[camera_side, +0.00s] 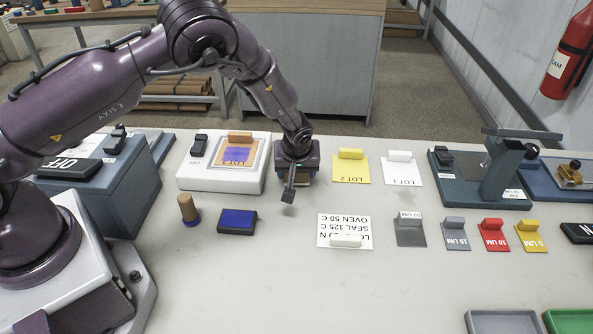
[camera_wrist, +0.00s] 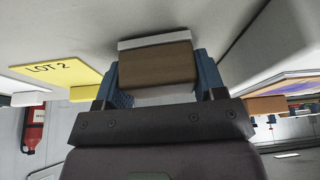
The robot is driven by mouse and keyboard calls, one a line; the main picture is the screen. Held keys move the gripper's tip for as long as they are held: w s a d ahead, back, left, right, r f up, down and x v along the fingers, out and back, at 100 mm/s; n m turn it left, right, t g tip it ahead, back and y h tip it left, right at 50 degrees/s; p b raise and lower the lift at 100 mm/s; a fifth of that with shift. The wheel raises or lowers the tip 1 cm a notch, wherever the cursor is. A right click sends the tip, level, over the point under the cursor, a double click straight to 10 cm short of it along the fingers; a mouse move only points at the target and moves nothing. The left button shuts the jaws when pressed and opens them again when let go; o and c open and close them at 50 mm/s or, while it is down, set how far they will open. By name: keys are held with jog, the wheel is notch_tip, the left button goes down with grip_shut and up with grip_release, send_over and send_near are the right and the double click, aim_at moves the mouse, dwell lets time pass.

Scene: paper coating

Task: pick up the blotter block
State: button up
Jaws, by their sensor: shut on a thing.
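The blotter block (camera_wrist: 155,66) looks like a brown wooden block with a white pad on its far end. In the wrist view it sits between the two blue fingers of my gripper (camera_wrist: 157,82), which are shut on its sides. In the side view my gripper (camera_side: 295,178) points down at the table between the white plate device and the yellow LOT 2 card. There the block is mostly hidden by my wrist and fingers. I cannot tell whether its pad touches the table.
The white device (camera_side: 190,176) with a purple-and-orange sheet stands close left. The yellow LOT 2 card (camera_side: 349,173) is close right. A printed card (camera_side: 344,229) lies front right; the front middle table is clear.

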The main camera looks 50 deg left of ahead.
jog(key=shift+r, duration=0.5)
jog(key=s+r, duration=1.1)
jog(key=s, duration=0.3)
jog(key=shift+d+r, duration=0.2)
jog(key=shift+r, duration=0.15)
